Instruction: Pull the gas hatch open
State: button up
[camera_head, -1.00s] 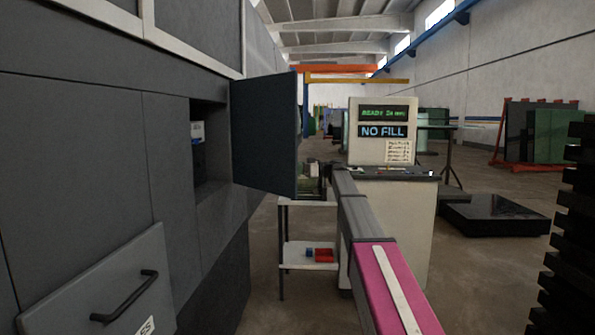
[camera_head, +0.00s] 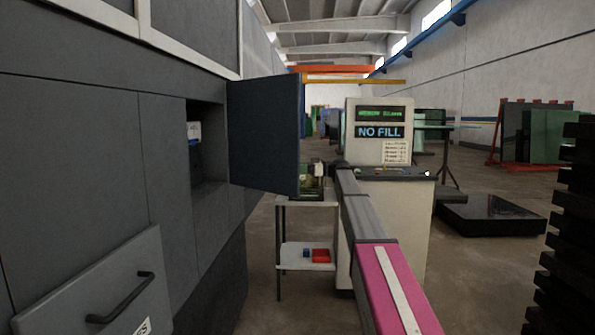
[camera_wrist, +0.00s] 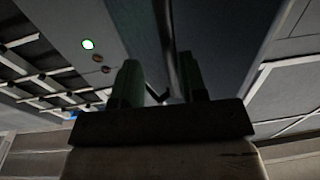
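A dark hinged hatch door (camera_head: 265,136) stands swung out from the grey machine on the left, beside an open recess in the machine's wall. I take it as the gas hatch; no label on it is readable.
A lower panel with a black handle (camera_head: 128,300) is on the machine at lower left. A small shelf cart (camera_head: 308,262) and a pale console reading NO FILL (camera_head: 376,220) stand beyond the door. A dark ribbed stack (camera_head: 570,230) is at right.

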jog(key=w+d, duration=0.4)
jog(key=d, duration=0.3)
jog(key=shift+w, duration=0.3)
dwell(0.5)
